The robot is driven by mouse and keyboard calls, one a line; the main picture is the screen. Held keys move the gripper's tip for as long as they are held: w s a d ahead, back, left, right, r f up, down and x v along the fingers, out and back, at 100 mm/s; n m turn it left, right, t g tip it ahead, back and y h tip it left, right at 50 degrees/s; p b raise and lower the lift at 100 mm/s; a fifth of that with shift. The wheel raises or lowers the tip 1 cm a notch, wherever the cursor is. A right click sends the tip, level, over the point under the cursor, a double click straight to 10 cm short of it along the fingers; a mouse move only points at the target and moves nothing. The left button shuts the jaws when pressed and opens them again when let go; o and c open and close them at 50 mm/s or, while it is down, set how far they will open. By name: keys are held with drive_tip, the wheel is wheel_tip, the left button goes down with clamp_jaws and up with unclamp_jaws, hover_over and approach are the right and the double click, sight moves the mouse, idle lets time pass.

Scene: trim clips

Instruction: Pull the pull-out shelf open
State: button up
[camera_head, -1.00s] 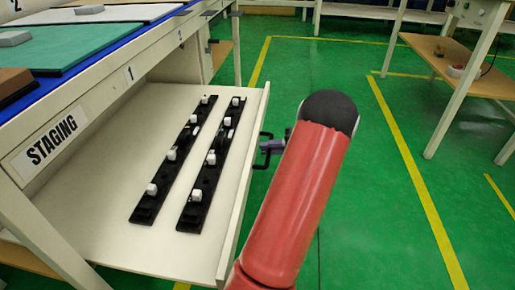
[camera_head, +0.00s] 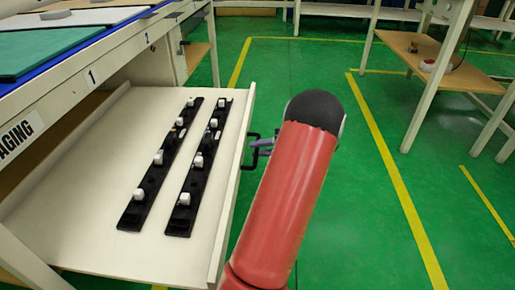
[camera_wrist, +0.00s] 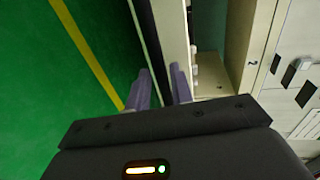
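The pull-out shelf (camera_head: 95,215) is a cream tray under the workbench. It stands well out from the bench in the head view. Its front panel also shows in the wrist view (camera_wrist: 175,32). A dark bar handle (camera_head: 249,152) sits on the outer face of that panel. My gripper (camera_head: 262,144) is at the handle, mostly hidden behind my red arm. In the wrist view its two grey-purple fingers (camera_wrist: 159,80) stand on either side of the dark handle bar and appear closed on it.
Two black strips (camera_head: 150,187) with several white clips lie on the shelf. The workbench (camera_head: 120,50) is at the left. Green floor (camera_head: 350,220) with yellow lines is clear to the right. A table with a wooden lower shelf (camera_head: 440,68) stands at the far right.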

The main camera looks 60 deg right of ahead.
drive_tip(key=shift+o, duration=0.3)
drive_tip(key=shift+w, duration=0.15)
drive_tip(key=v, duration=0.7)
drive_tip(key=shift+s+p, duration=0.4)
drive_tip(key=shift+p, duration=0.05)
drive_tip(key=shift+d, duration=0.1)
